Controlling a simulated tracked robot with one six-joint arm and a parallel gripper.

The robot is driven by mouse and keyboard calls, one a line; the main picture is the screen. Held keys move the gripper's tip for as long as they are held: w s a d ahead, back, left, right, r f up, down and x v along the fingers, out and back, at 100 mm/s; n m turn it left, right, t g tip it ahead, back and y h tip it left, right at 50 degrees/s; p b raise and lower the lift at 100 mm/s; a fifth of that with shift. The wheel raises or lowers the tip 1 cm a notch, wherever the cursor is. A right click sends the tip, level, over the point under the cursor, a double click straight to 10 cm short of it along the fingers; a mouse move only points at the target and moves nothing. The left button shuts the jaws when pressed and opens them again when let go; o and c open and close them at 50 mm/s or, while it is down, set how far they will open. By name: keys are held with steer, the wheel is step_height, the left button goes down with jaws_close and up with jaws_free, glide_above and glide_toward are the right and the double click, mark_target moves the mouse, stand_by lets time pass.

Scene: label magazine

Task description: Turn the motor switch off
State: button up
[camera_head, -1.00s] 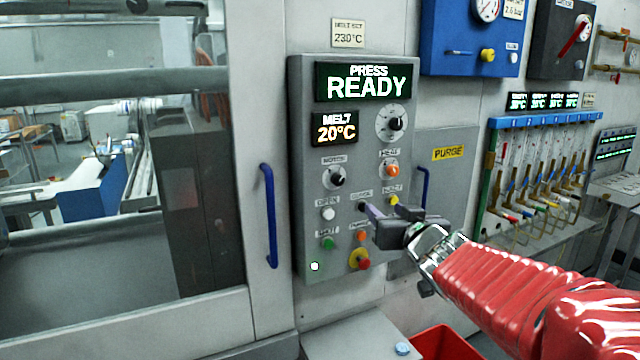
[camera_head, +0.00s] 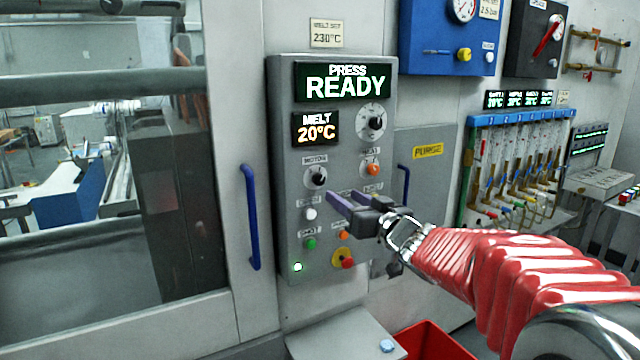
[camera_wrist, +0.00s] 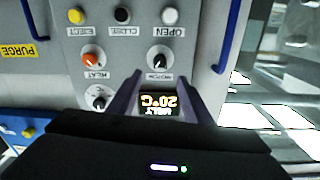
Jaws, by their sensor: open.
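The motor switch (camera_head: 316,177) is a round black knob on a pale dial, under the MELT display on the grey panel. It also shows upside down in the wrist view (camera_wrist: 159,58), between and just beyond my fingertips. My gripper (camera_head: 337,198) is open and empty, its two dark purple fingers pointing at the panel just below and right of the knob in the head view. In the wrist view my gripper (camera_wrist: 159,76) has a finger on either side of the knob's line. I see no contact. Which way the knob points is hard to tell.
The panel (camera_head: 285,225) also carries an orange heat knob (camera_head: 373,169), several push buttons and a red emergency button (camera_head: 347,263). Blue handles (camera_head: 251,215) stand out on both sides. A red bin (camera_head: 430,340) and a pale ledge (camera_head: 345,335) are below.

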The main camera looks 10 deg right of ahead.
mark_target(320, 181)
steer(key=x, duration=1.2)
steer(key=shift+w+a+f, duration=0.1)
steer(key=shift+w+a, duration=0.05)
steer(key=shift+w, duration=0.15)
steer(key=shift+c, duration=0.3)
